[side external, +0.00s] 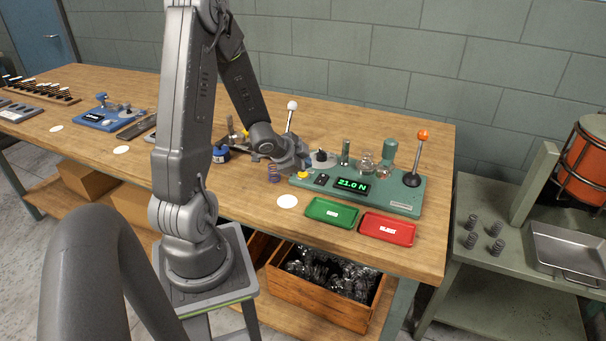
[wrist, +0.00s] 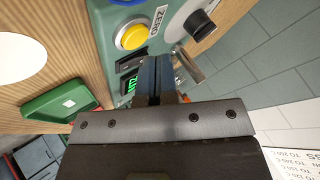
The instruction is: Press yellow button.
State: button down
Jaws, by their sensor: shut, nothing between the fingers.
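The yellow button (wrist: 132,37) is a round cap in a pale ring on the green tester (side external: 400,198), beside a "ZERO" label. In the side view the button (side external: 303,175) shows at the tester's left end, just below my gripper (side external: 304,165). In the wrist view my gripper (wrist: 156,62) is shut and empty, and its fingertips appear below and to the right of the button, apart from it in the picture. I cannot tell the height of the tips above the panel. The tester's display (side external: 267,183) reads 21.0 N.
A green tray (side external: 331,212) and a red tray (side external: 387,228) lie in front of the tester. A lever with an orange knob (side external: 423,135) stands at its right end.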

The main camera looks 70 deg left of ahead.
aim_at(304, 175)
jog(key=shift+f, duration=0.15)
jog(key=shift+f, duration=0.25)
jog(key=shift+f, duration=0.4)
dwell(0.8)
jog(key=shift+r, duration=0.8)
jog(key=shift+r, duration=0.1)
jog(key=shift+r, duration=2.45)
